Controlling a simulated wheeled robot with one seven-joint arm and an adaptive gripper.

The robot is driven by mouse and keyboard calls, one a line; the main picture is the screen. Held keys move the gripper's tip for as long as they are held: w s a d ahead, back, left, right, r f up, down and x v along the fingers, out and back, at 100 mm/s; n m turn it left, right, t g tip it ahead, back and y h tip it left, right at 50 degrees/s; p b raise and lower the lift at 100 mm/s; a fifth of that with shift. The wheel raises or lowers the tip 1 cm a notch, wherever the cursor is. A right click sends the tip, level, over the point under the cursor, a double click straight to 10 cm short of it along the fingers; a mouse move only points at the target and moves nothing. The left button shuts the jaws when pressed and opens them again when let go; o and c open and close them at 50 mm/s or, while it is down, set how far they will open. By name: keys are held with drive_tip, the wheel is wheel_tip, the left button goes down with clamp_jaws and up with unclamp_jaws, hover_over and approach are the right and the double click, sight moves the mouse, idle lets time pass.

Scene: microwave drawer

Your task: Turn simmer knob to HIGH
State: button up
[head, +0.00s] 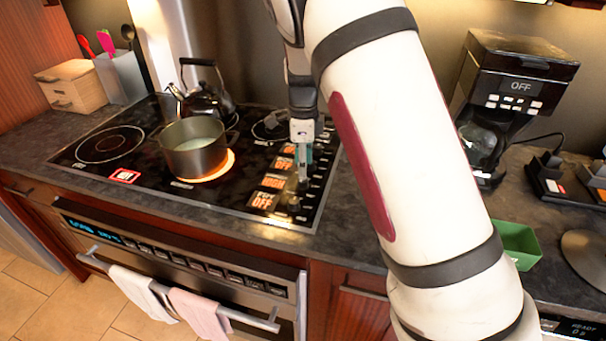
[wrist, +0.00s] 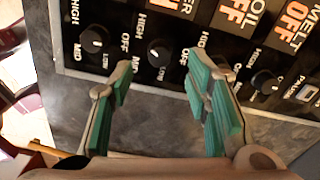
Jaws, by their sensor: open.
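In the wrist view one knob (wrist: 160,52) stands between my finger lines, just past the fingertips. A label above it ends in "ER", with an orange display below; the rest of the word is cut off, so I cannot confirm it is the simmer knob. My gripper (wrist: 165,75) is open and empty, its green-padded fingers apart. In the head view my gripper (head: 303,165) points down over the strip. Contact with a knob cannot be told.
Other knobs (wrist: 95,40) and (wrist: 265,82) sit close on either side. BOIL and MELT displays (wrist: 296,15) read OFF. A pot (head: 193,148) stands on a glowing burner, with a kettle (head: 205,103) behind. A coffee maker (head: 505,90) stands right.

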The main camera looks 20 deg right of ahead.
wheel_tip(320, 180, up, 7)
idle(0.3)
drive_tip(key=s+r+n+t+y, duration=0.2)
drive_tip(key=s+r+n, duration=0.95)
drive_tip(key=s, duration=0.55)
drive_tip(key=s+n+t+h, duration=0.2)
drive_tip(key=s+n, duration=0.8)
drive_tip(key=s, duration=0.6)
drive_tip(key=shift+d+r+t, duration=0.2)
drive_tip(key=shift+r+t, duration=0.15)
drive_tip(key=shift+t, duration=0.15)
